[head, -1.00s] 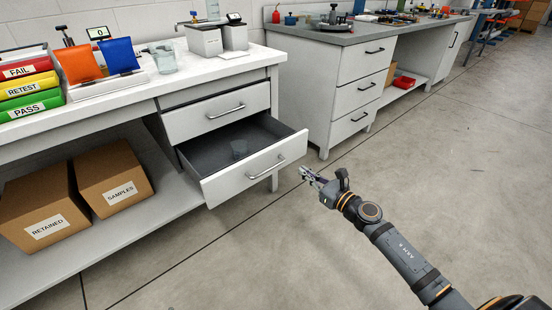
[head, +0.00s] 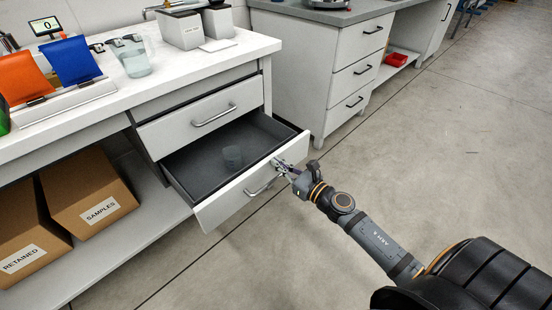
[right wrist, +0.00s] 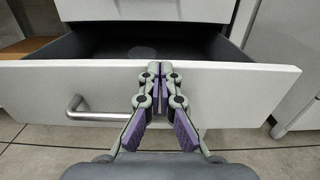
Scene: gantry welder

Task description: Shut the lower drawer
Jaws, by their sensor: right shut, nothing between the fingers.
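The lower drawer (head: 228,204) stands pulled out under the bench, its grey inside (head: 200,168) showing. My right gripper (head: 281,165) is shut and empty, at the right part of the drawer front. In the right wrist view the closed fingertips (right wrist: 167,68) are at the front's upper edge, touching or very close to it. My left gripper is not in view.
The upper drawer (head: 180,127) above is shut. Cardboard boxes (head: 75,215) sit on the shelf to the left. A second bench with drawers (head: 340,90) stands behind to the right. The floor (head: 430,170) on the right is clear.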

